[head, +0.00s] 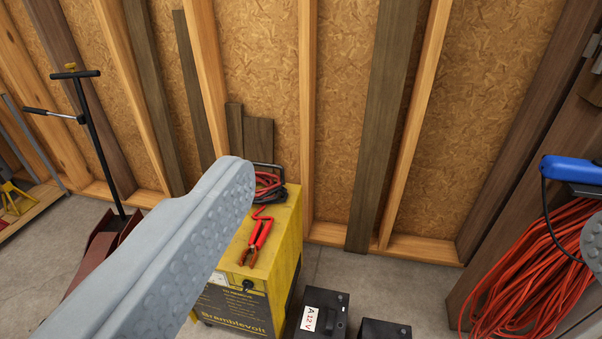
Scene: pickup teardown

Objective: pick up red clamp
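The red clamp (258,235) lies on top of a yellow battery charger (284,245), left of the picture's middle. It has red handles and copper-coloured jaws that point toward me. A red cable runs from it to a coil of red and black cable (268,185) at the back of the charger top. My gripper (418,205) is wide open and empty. Its left grey finger reaches across the picture just left of the clamp and hides part of the charger. Only a bit of the right finger shows at the right edge. I see no contact with the clamp.
Black batteries (323,315) stand on the concrete floor right of the charger. A coil of orange cord (535,270) hangs at the right, near a blue tool (572,169). A black T-handled post (96,140) stands at the left. A wooden stud wall closes the back.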

